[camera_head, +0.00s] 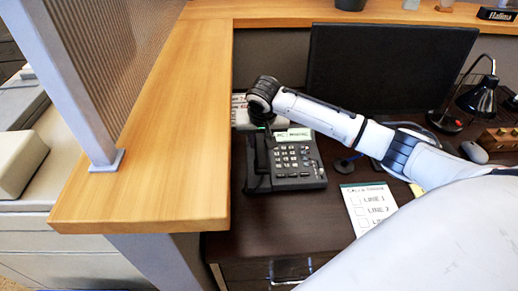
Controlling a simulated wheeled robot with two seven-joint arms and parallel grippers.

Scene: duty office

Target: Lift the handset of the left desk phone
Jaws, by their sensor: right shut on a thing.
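A dark desk phone (300,171) with a keypad and a pale label strip along its top stands on the brown desk, beside the wooden counter. Its black handset (261,153) lies along the left side of the phone. My right arm reaches in from the right, and my right gripper (268,124) points down at the far end of the handset. It is shut on the handset, though the wrist hides most of the fingers. I cannot tell whether the handset is clear of its cradle. My left gripper is not in view.
A wooden counter (181,139) with a glass screen borders the desk on the left. A dark monitor (388,65) stands behind my arm. A checklist card (368,205) lies right of the phone. A black lamp (479,97) and a mouse (474,152) are at the right.

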